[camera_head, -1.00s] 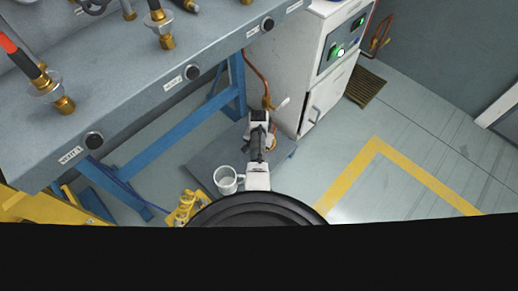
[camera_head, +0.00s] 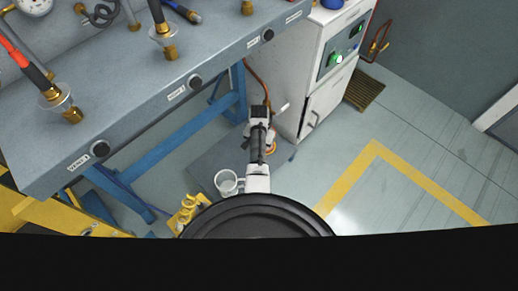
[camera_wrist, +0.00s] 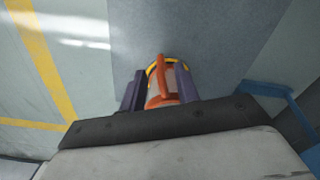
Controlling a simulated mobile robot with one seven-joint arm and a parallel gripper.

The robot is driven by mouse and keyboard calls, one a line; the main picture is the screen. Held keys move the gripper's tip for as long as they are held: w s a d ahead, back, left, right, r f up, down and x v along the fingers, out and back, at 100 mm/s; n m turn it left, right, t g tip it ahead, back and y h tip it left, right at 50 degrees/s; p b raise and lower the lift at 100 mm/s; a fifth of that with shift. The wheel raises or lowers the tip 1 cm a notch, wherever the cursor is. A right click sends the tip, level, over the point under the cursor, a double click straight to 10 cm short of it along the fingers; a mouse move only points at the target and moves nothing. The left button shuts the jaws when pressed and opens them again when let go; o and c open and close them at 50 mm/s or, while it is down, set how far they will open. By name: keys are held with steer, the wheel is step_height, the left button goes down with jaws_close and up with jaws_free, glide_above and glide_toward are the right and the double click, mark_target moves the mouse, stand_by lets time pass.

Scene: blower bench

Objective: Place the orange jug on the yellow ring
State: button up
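The orange jug (camera_wrist: 164,98) is between the two fingers of my gripper (camera_wrist: 160,86) in the wrist view, its upright orange handle facing the camera. The fingers lie against both sides of the jug and appear shut on it. A yellow ring (camera_wrist: 153,65) shows as an arc just beyond the jug on a grey surface; the jug hides the rest. I cannot tell whether the jug touches the ring or is above it. In the head view, my arm hides most of the gripper, and only a small orange patch shows beside it.
A grey workbench (camera_head: 130,110) with valves and blue legs stands at left. A white cabinet (camera_head: 303,85) with buttons stands beyond. A white mug (camera_head: 227,184) shows left of my arm. Open floor with a yellow line (camera_head: 425,185) lies at right.

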step_height(320, 180, up, 7)
steer(key=shift+f+p, duration=0.15)
steer(key=shift+p, duration=0.5)
steer(key=shift+s+d+f, duration=0.1)
steer(key=shift+s, duration=0.05)
stand_by(1.2)
